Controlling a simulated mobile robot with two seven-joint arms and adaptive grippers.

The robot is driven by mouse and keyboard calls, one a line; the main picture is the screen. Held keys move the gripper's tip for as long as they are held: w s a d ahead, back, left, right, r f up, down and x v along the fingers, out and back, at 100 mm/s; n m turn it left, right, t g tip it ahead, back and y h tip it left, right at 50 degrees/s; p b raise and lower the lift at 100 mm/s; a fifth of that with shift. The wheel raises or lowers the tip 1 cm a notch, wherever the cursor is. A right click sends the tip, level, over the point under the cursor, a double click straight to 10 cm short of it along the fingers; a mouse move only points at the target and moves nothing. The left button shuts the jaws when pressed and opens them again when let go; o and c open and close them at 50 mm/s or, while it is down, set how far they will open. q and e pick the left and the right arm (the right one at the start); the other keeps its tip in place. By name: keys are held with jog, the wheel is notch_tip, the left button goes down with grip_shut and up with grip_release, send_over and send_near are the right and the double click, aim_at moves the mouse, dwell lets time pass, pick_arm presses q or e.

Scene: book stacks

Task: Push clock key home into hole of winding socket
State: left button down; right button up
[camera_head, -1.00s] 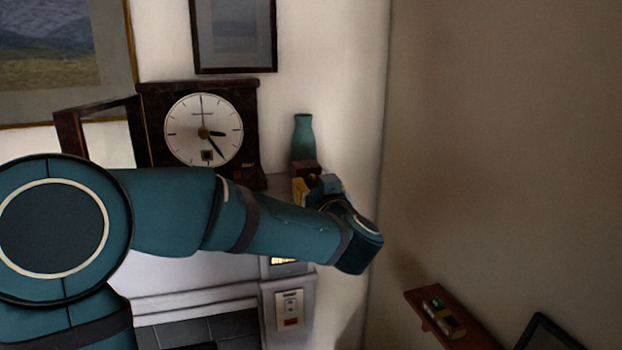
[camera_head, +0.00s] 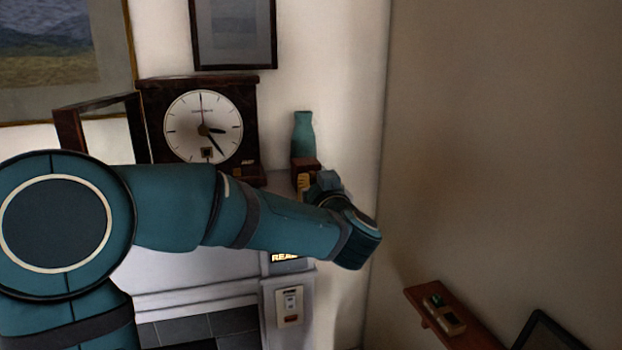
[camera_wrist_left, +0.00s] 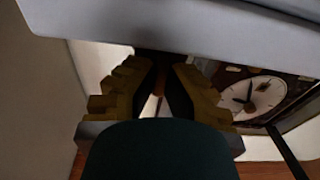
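The clock (camera_head: 203,126) stands on the mantel shelf, with a dark wooden case and white dial; it also shows in the left wrist view (camera_wrist_left: 250,97). A small square on the lower dial looks like the winding socket (camera_head: 206,154); its hole is too small to make out. My left gripper (camera_head: 304,182) is right of the clock, by a small dark brown block (camera_head: 305,165). In the left wrist view its brass-coloured fingers (camera_wrist_left: 160,78) stand apart, with a small brown thing between or beyond them. I cannot make out the clock key. My right gripper is not in view.
A teal vase (camera_head: 303,136) stands behind the brown block. An open dark frame (camera_head: 70,133) stands left of the clock. The pale shelf (camera_wrist_left: 190,30) lies close to the gripper. A small wall shelf (camera_head: 455,325) is at lower right.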

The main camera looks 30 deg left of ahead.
pick_arm(q)
jog(key=v, duration=0.7)
jog(key=shift+b, duration=0.4)
dwell(1.0)
jog(key=shift+s+d, duration=0.1)
jog(key=shift+s, duration=0.05)
